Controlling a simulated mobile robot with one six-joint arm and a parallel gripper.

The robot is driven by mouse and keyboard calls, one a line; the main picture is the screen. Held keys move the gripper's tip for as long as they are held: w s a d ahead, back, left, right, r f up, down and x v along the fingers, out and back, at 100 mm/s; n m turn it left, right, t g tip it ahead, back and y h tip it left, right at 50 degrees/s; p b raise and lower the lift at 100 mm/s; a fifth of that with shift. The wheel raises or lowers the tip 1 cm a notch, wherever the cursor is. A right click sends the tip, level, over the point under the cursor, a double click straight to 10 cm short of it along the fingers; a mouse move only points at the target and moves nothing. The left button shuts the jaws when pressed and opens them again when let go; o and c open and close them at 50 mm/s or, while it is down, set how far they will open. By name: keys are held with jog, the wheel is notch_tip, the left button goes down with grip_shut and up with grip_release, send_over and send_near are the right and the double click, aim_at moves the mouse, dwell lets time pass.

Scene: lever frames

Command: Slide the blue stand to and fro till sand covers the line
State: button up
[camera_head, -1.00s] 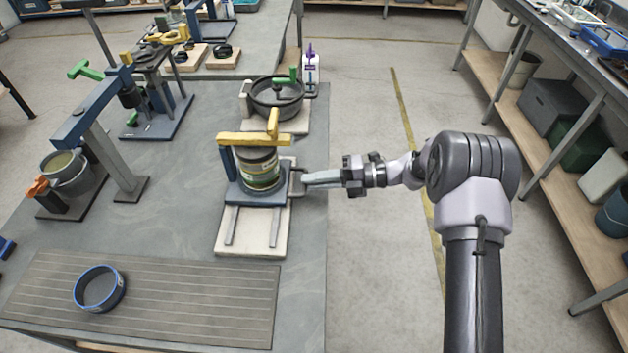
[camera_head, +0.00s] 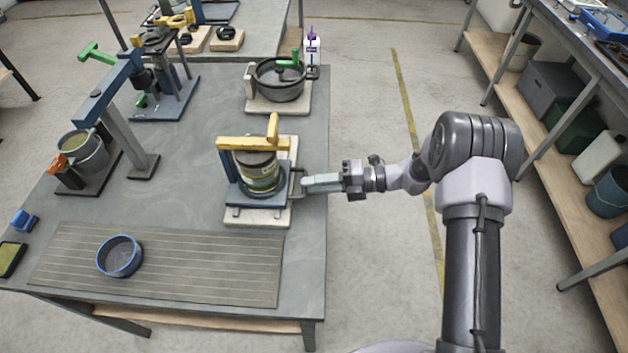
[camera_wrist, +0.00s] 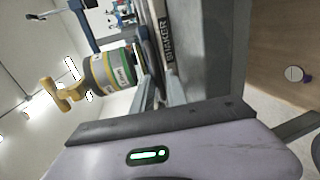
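The blue stand (camera_head: 258,192) sits on a pale base (camera_head: 283,218) near the table's right edge. It carries a banded round sieve stack (camera_head: 259,172) under a yellow clamp bar (camera_head: 240,144). The stack (camera_wrist: 112,72) also shows in the wrist view, with the clamp (camera_wrist: 58,95). The stand is at the near part of its rails, with only short rail ends showing in front. My gripper (camera_head: 304,184) reaches in from the right and appears shut on the stand's dark side handle (camera_head: 296,178). No sand or line can be made out.
A striped mat (camera_head: 200,265) with a blue-rimmed sieve (camera_head: 120,257) lies in front. A dark bowl (camera_head: 281,82) is behind, and a press with a bucket (camera_head: 84,152) is to the left.

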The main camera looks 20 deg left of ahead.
jog(key=shift+o, duration=1)
jog(key=shift+r, duration=0.1)
jog(key=shift+w+d+r, duration=0.15)
jog(key=shift+d, duration=0.25)
jog(key=p+v, duration=0.3)
jog(key=v, duration=1.3)
jog(key=shift+d, duration=0.3)
